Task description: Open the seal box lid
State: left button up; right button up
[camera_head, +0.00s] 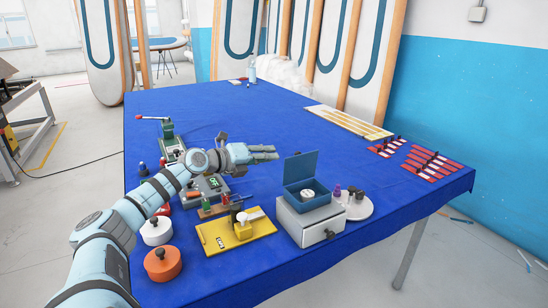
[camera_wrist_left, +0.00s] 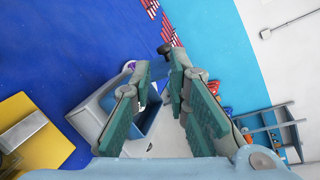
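The seal box (camera_head: 308,198) is a small blue box on top of a grey drawer cabinet (camera_head: 309,226) in the head view. Its lid (camera_head: 300,167) stands up, hinged at the back, and the box is open with something pale inside. My left gripper (camera_head: 277,152) is in the air to the left of the raised lid, apart from it. In the left wrist view my left gripper (camera_wrist_left: 165,98) has its green-padded fingers spread with nothing held. Part of the blue box (camera_wrist_left: 150,122) shows between and below them, partly hidden by the left finger. My right gripper is not in view.
A round tray (camera_head: 358,210) with small bottles stands right of the cabinet. A yellow board (camera_head: 213,240) with a press, an orange pot (camera_head: 163,264) and a white pot (camera_head: 156,232) are at the left front.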

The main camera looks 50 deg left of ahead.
pick_arm(q)
jog(key=d+t, duration=0.1)
jog(key=d, duration=0.1)
jog(key=w+d+t+p, duration=0.1)
jog(key=d, duration=0.1)
jog(key=d+f+n, duration=0.1)
jog(key=d, duration=0.2)
jog(key=shift+w+t+p, duration=0.35)
jog(key=shift+t, duration=0.05)
grip_shut()
jog(key=d+n+t+y+p, duration=0.2)
jog(key=d+n+y, duration=0.2)
jog(key=d+n, duration=0.15)
jog(key=n+g+y+p, duration=0.2)
jog(key=n+g+y, duration=0.2)
jog(key=n+y, duration=0.3)
send_near(309, 158)
jog(key=w+d, duration=0.1)
jog(key=w, duration=0.2)
jog(key=a, duration=0.1)
jog(key=w+a, duration=0.1)
jog(key=shift+w+a+m, duration=0.2)
jog(key=shift+a+m, duration=0.05)
jog(key=shift+a, duration=0.55)
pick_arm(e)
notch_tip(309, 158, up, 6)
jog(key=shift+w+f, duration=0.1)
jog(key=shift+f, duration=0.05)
pick_arm(q)
jog(key=shift+b, duration=0.3)
